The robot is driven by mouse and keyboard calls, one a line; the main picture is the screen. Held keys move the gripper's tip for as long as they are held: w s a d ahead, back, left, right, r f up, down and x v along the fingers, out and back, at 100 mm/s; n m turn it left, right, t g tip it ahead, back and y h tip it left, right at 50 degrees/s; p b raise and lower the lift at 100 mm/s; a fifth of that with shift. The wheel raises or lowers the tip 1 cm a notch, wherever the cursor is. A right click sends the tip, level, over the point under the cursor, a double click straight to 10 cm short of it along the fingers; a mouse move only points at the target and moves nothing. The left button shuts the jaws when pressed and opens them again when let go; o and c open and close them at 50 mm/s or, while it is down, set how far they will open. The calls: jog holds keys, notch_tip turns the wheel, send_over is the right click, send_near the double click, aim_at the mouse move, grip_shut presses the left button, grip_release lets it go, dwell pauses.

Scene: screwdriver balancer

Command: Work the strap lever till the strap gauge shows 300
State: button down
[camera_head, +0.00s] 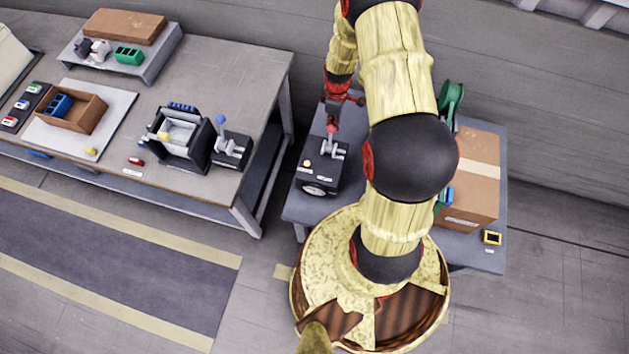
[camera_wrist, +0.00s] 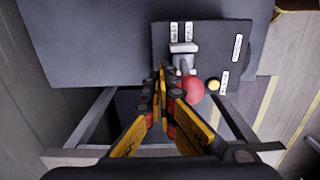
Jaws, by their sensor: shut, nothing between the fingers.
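The strap unit is a dark box (camera_head: 322,172) on the right table, and it also shows in the wrist view (camera_wrist: 206,58). Its lever has a red knob (camera_head: 332,128), which also shows in the wrist view (camera_wrist: 193,90). A yellow button (camera_head: 307,163) sits beside the lever. The round strap gauge (camera_head: 316,190) is on the front of the box; its reading is too small to tell. My gripper (camera_wrist: 167,80) is shut and empty, its fingertips just left of the red knob in the wrist view. Whether they touch it I cannot tell.
A cardboard box (camera_head: 476,180), a green reel (camera_head: 451,98) and a small yellow-framed item (camera_head: 491,238) share the right table. The left table (camera_head: 215,75) holds another unit with a blue-knobbed lever (camera_head: 220,119). A gap separates the tables.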

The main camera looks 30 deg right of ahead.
jog(key=shift+s+a+p, duration=0.6)
jog(key=shift+s+a, duration=1.9)
jog(key=shift+a, duration=0.3)
jog(key=w+d+b, duration=0.2)
jog(key=w+d, duration=0.5)
jog(key=d, duration=0.1)
jog(key=shift+b, duration=0.35)
jog(key=shift+a, duration=0.1)
jog(key=shift+s+a+p, duration=0.95)
jog(key=shift+s+a, duration=2.5)
jog(key=shift+a, duration=0.35)
jog(key=w+d+b, duration=0.2)
jog(key=w+d, duration=0.5)
jog(key=shift+d, duration=0.4)
